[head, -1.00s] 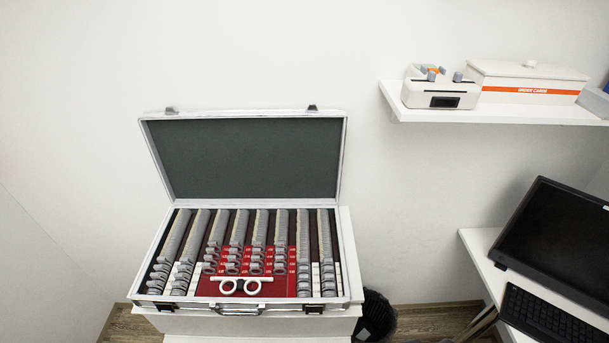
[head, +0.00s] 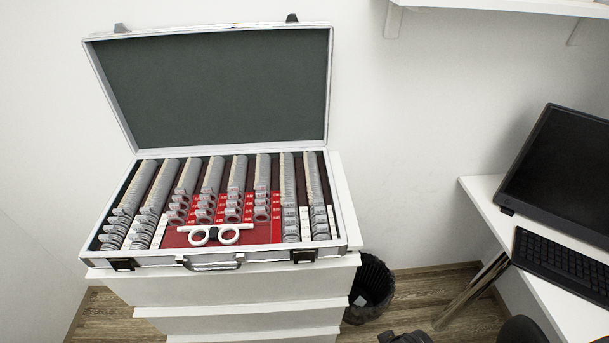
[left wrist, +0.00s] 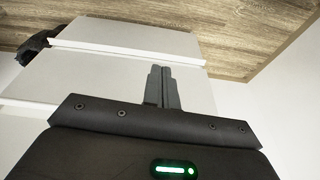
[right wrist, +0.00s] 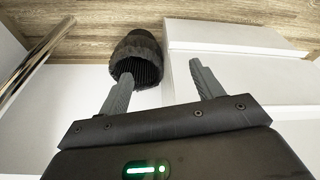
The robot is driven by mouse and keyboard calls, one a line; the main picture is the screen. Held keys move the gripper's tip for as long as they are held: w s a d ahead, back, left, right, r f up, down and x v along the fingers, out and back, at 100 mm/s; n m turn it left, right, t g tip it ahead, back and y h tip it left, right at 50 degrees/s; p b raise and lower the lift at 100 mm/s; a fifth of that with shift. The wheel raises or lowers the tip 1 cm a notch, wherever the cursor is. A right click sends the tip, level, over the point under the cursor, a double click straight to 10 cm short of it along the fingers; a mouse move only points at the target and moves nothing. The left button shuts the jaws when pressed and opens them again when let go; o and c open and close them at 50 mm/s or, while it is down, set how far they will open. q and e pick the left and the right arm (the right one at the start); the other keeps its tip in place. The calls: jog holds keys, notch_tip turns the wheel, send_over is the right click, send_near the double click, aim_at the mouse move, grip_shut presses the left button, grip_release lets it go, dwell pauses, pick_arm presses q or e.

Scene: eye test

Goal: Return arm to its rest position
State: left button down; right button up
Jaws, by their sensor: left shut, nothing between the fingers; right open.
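My left gripper (left wrist: 162,88) shows in the left wrist view with its two fingers together and nothing between them. It is in front of white drawer fronts. My right gripper (right wrist: 160,74) shows in the right wrist view with its fingers wide apart and empty. The black wire bin (right wrist: 137,62) and white drawers (right wrist: 230,80) lie beyond it. Neither gripper can be made out clearly in the head view. A dark shape (head: 405,338) at its bottom edge is cut off, and I cannot tell what it is.
An open lens case (head: 215,262) with a white trial frame (head: 214,235) sits on the white drawer unit (head: 235,290). The bin (head: 371,290) stands right of it. A desk (head: 480,200) with monitor (head: 560,165) and keyboard (head: 560,262) is at right. A wall shelf (head: 490,7) is above.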

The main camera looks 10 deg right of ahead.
pick_arm(q)
notch_tip(320, 180, down, 27)
jog(key=s+b, duration=0.1)
jog(key=b, duration=1.3)
pick_arm(e)
notch_tip(320, 180, down, 27)
jog(key=s, duration=0.1)
pick_arm(q)
jog(key=s+a+f+g+p, duration=0.1)
jog(key=s+a+f+p, duration=0.1)
jog(key=s+p, duration=0.5)
jog(key=s+a+f+p, duration=0.2)
jog(key=s+f+p, duration=0.3)
jog(key=s, duration=0.6)
jog(key=shift+a+m+g+p, duration=0.3)
jog(key=shift+a+g+p, duration=0.1)
jog(key=shift+p, duration=0.45)
pick_arm(e)
jog(key=s+d+f+g, duration=0.1)
jog(key=s+d+f, duration=0.1)
jog(key=s, duration=0.7)
jog(key=s+d+f, duration=0.2)
jog(key=s+f, duration=0.3)
jog(key=s, duration=0.4)
jog(key=shift+d+n+g, duration=0.3)
jog(key=shift+d+g, duration=0.05)
jog(key=shift+g, duration=0.05)
